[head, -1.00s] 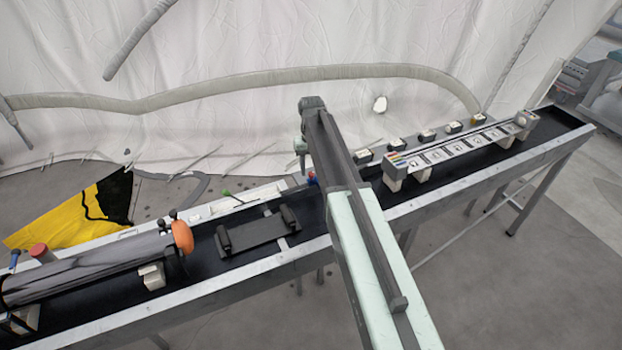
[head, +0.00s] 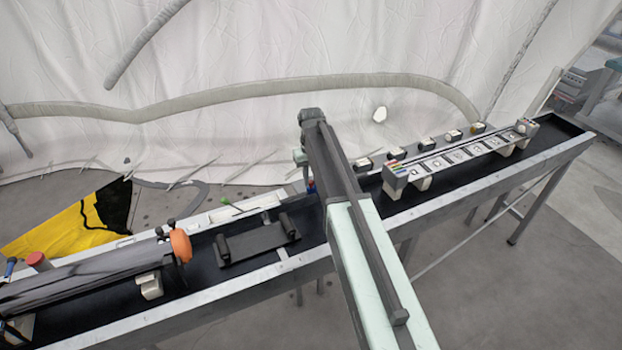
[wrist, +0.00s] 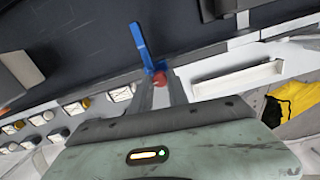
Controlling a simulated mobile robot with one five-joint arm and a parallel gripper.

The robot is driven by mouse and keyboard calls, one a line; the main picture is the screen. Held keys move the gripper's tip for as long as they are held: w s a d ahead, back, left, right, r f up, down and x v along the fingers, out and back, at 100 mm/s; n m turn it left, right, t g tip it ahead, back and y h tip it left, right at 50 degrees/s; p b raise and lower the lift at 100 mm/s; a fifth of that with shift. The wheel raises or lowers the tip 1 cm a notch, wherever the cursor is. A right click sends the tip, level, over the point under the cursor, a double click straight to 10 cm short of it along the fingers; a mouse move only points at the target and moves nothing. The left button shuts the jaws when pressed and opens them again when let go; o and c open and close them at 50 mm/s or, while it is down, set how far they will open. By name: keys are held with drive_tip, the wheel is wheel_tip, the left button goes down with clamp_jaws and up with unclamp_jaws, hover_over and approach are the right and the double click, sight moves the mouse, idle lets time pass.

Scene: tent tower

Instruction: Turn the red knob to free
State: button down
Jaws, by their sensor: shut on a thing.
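The red knob (wrist: 159,79) shows in the wrist view between my fingertips, with a long blue lever (wrist: 141,46) running up from it, slightly tilted left. My gripper (wrist: 161,83) is shut on the red knob, one finger on each side. In the head view my arm reaches over the black bench, and the blue part (head: 311,188) shows as a small patch just below the gripper end. My fingers and most of the knob are hidden there by the arm. Any marking for free cannot be made out.
An orange-ended cylinder (head: 180,245) and a black cradle (head: 258,239) lie left of my arm on the long bench. A row of white-faced modules (head: 460,157) stands to the right. A pale tray (wrist: 240,79) is beside the knob. The tent wall is behind.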

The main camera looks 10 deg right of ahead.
sight(311, 181)
drive_tip(key=n, duration=0.5)
drive_tip(key=shift+n, duration=2.2)
drive_tip(key=c, duration=1.3)
unclamp_jaws()
wheel_tip(311, 181, up, 8)
drive_tip(key=p, duration=0.8)
